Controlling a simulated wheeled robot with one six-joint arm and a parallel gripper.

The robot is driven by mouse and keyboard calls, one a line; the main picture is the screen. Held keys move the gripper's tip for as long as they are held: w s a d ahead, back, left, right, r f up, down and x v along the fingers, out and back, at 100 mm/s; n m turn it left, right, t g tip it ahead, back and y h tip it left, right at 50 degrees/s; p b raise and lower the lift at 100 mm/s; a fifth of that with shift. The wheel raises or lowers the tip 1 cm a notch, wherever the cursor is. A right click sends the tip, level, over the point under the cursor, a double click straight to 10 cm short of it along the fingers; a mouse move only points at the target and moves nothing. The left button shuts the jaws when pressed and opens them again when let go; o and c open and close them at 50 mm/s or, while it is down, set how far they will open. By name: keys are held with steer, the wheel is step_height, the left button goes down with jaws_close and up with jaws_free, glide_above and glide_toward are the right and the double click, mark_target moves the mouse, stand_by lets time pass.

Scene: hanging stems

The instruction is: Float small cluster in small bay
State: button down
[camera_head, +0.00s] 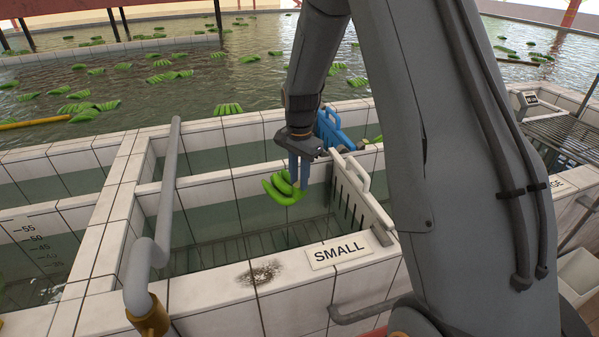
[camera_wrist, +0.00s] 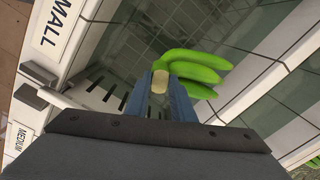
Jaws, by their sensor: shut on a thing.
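A small green banana cluster (camera_head: 283,189) hangs from my gripper (camera_head: 299,168) in the head view. My gripper points down with its blue fingers shut on the cluster's stem end. The cluster is over the water-filled bay (camera_head: 215,240) marked by the SMALL sign (camera_head: 337,250). It looks to be above the water, though the exact gap is hard to judge. In the wrist view the cut crown shows between the fingers (camera_wrist: 160,95), and the green bananas (camera_wrist: 195,70) spread out beyond them to the right.
A white slatted gate (camera_head: 358,195) with a handle stands at the bay's right side, close to my gripper. A blue slatted gate (camera_head: 338,130) is behind. A grey pipe (camera_head: 165,200) runs along the left. Several clusters float in the large pool (camera_head: 200,95) beyond.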

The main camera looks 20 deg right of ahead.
step_height(320, 180, down, 20)
steer(key=b, duration=1.1)
steer(key=shift+r, duration=0.25)
steer(key=shift+f+b, duration=0.45)
steer(key=shift+f, duration=0.55)
stand_by(0.7)
steer(key=c, duration=1.4)
jaws_free()
steer(key=shift+c, duration=0.2)
steer(key=shift+r+p, duration=5.15)
steer(key=shift+r, duration=7.55)
